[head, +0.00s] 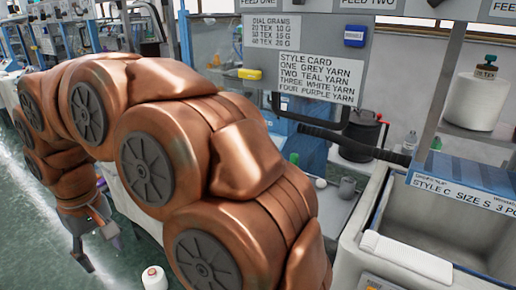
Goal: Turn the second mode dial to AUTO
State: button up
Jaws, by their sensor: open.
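No mode dial can be made out in the head view; my copper-coloured arm covers much of the left and middle. My gripper (101,253) hangs at the lower left, pointing down beside the machine row. Its dark fingers are apart, and I see nothing between them.
A grey panel holds a style card (312,78) and a dial grams card (276,32). A pale bin (362,250) stands at the right. A yarn cone (475,102) sits above it. A white spool (154,278) is at the bottom. Green floor (25,225) is open at left.

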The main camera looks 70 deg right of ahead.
jog(key=w+d+r+m+t, duration=0.1)
jog(key=w+d+r+m, duration=0.1)
jog(key=w+d, duration=0.45)
jog(key=w+d+r+m, duration=0.2)
jog(key=w+d, duration=0.2)
jog(key=d, duration=0.5)
jog(key=w+d+m+h, duration=0.15)
jog(key=d+m, duration=0.25)
jog(key=d, duration=1.2)
jog(key=s+d+f+m+g+h, duration=0.1)
jog(key=s+d+m, duration=0.3)
jog(key=s+d, duration=0.75)
jog(key=s+d+f+m+g+h, duration=0.15)
jog(key=s+d+m, duration=0.35)
jog(key=s+d, duration=0.65)
jog(key=d+f, duration=0.1)
jog(key=f, duration=0.1)
jog(key=w+d+f, duration=0.1)
jog(key=d+f, duration=0.1)
jog(key=w+d+f, duration=0.1)
jog(key=d+f, duration=0.1)
jog(key=f, duration=0.1)
jog(key=shift+w, duration=0.2)
jog(key=shift+c, duration=0.2)
